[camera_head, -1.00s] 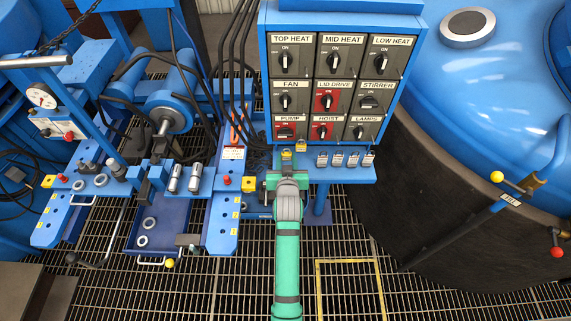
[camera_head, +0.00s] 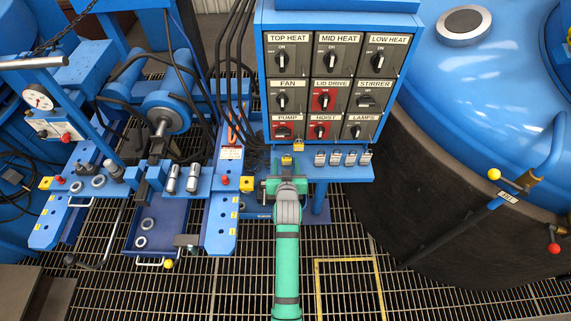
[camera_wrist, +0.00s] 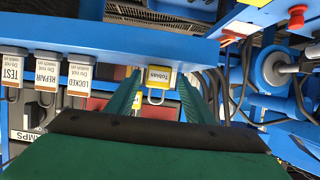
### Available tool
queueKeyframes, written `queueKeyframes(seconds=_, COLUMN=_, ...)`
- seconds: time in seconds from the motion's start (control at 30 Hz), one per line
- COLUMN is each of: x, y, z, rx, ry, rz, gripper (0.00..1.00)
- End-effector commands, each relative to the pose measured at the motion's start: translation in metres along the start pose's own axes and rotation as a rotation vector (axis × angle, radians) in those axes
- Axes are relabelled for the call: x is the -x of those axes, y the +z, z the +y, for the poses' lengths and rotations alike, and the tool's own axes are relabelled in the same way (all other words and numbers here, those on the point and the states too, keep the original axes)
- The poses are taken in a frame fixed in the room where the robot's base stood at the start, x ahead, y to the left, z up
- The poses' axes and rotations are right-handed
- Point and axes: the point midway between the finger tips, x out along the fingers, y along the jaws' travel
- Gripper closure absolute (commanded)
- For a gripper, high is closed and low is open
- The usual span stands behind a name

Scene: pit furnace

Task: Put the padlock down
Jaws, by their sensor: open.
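The yellow padlock (camera_head: 287,160) is at the left part of the blue shelf under the switch panel, just beyond my gripper's tips. In the wrist view the padlock (camera_wrist: 159,78) shows a white label reading "Tohan" and a pale shackle pointing down in the picture. It lies between my two green fingers, with a gap visible on both sides. My gripper (camera_head: 286,182) is open; it also shows in the wrist view (camera_wrist: 160,95). I cannot tell exactly what the padlock rests on. A second yellow padlock (camera_head: 299,145) is at the panel's lower edge.
Several tags (camera_wrist: 46,75) hang along the blue shelf (camera_wrist: 250,20) beside the padlock. The switch panel (camera_head: 332,75) rises behind. A blue workbench (camera_head: 220,215) with loose rings is at left, and a large blue furnace (camera_head: 480,90) at right. Grating floor lies below.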

Motion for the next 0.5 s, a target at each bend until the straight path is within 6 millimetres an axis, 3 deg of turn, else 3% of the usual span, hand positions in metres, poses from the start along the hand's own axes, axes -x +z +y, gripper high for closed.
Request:
queueKeyframes(seconds=0.17, x=0.013, y=-0.002, z=0.002, rx=-0.001, ry=0.003, rz=0.001, gripper=0.52)
queueKeyframes(seconds=0.5, x=0.079, y=-0.001, z=0.007, rx=-0.004, ry=0.01, rz=0.001, gripper=0.52)
